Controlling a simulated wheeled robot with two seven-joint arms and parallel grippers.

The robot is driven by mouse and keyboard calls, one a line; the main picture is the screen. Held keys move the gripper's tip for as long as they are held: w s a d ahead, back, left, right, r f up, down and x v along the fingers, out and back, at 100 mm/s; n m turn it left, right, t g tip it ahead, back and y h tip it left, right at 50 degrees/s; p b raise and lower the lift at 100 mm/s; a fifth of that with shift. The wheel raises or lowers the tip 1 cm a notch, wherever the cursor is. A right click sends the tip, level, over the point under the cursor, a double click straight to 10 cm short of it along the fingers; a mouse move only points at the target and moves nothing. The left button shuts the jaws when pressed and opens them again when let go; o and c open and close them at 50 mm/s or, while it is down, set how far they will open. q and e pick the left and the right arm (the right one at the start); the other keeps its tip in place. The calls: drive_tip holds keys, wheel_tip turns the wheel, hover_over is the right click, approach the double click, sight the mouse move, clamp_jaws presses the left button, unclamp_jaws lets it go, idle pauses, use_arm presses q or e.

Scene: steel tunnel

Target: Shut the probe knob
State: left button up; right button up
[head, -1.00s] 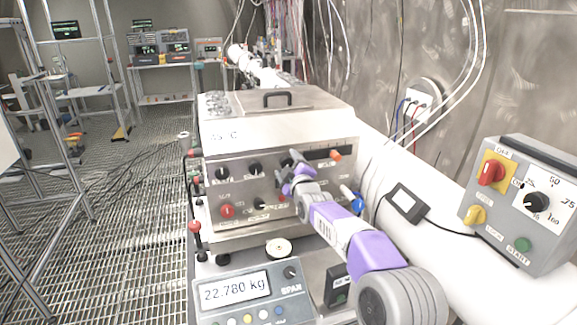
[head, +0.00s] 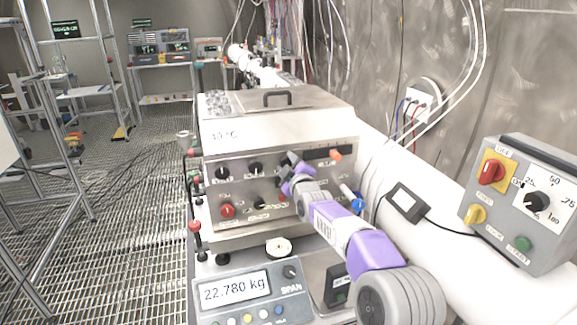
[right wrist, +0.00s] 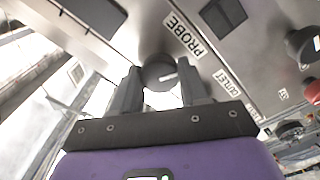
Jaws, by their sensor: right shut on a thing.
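The probe knob (right wrist: 160,74) is a dark round knob with a pale mark on its face. It sits on the steel front panel (right wrist: 270,70) beside the PROBE label (right wrist: 184,34) in the right wrist view. My right gripper (right wrist: 160,88) has its two dark fingers on either side of the knob, shut on it. In the head view my right gripper (head: 289,164) is at the upper right of the instrument's front panel (head: 240,190) and hides the knob there. My left gripper is not in view.
Other black knobs (head: 255,168) and a red knob (head: 227,210) are on the same panel. A scale display (head: 235,290) reading 22.780 kg stands in front. A blue-handled valve (head: 357,203) is close right of my arm. A grey control box (head: 525,205) stands further right.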

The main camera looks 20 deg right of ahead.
drive_tip(key=shift+m+b, duration=2.4)
drive_tip(key=shift+m, duration=13)
